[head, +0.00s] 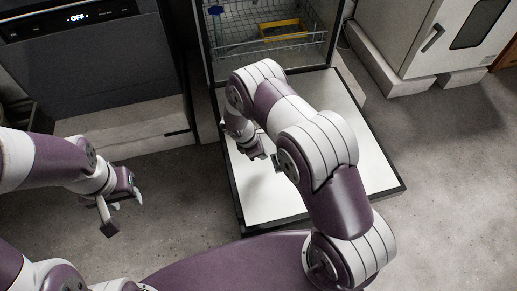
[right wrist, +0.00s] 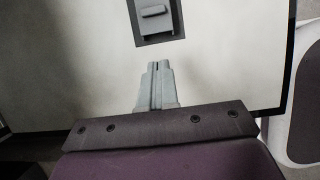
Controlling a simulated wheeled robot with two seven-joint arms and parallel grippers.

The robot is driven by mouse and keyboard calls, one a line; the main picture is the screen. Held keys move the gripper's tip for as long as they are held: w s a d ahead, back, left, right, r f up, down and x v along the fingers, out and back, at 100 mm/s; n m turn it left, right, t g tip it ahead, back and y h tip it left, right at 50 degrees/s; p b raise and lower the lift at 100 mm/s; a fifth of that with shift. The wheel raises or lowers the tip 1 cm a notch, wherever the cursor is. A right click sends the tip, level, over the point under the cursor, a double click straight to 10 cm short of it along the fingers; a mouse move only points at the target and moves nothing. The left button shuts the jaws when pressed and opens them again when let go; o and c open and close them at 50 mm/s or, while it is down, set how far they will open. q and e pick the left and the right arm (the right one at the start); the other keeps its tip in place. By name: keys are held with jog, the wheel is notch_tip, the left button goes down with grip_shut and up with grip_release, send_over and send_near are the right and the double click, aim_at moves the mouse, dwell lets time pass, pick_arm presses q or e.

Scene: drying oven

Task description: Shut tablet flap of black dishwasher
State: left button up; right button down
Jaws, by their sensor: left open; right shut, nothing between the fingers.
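The black dishwasher's door (head: 285,205) is folded down flat, its pale inner face up with a dark rim. The tablet compartment (right wrist: 160,28) is a dark grey rectangle in that face, with a lighter grey raised flap part (right wrist: 155,15); I cannot tell the flap's exact angle. In the head view the compartment (head: 276,162) is partly hidden by my right arm. My right gripper (right wrist: 157,66) is shut and empty over the door, its tips pointing at the compartment, with a visible gap in the picture. My left gripper (head: 125,210) is open and empty, left of the door.
A dishwasher rack (head: 245,42) with a yellow item (head: 283,29) sits inside the opening. A closed dark appliance (head: 85,60) with an "OFF" display stands at left, a pale cabinet (head: 430,40) at right. Floor at right (head: 450,170) is clear.

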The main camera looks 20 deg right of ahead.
aim_at(272, 164)
jog(key=b+x, duration=0.1)
jog(key=x, duration=0.3)
jog(key=shift+f, duration=0.1)
jog(key=d, duration=0.1)
jog(key=d+b, duration=0.1)
jog(key=shift+d+r, duration=0.3)
jog(key=shift+s+d+r, duration=0.1)
jog(key=shift+d, duration=0.5)
jog(key=shift+d+r, duration=0.1)
jog(key=shift+d, duration=0.25)
jog(key=d+p, duration=0.1)
jog(key=d, duration=0.4)
jog(key=shift+s+d, duration=0.15)
jog(key=shift+d, duration=0.1)
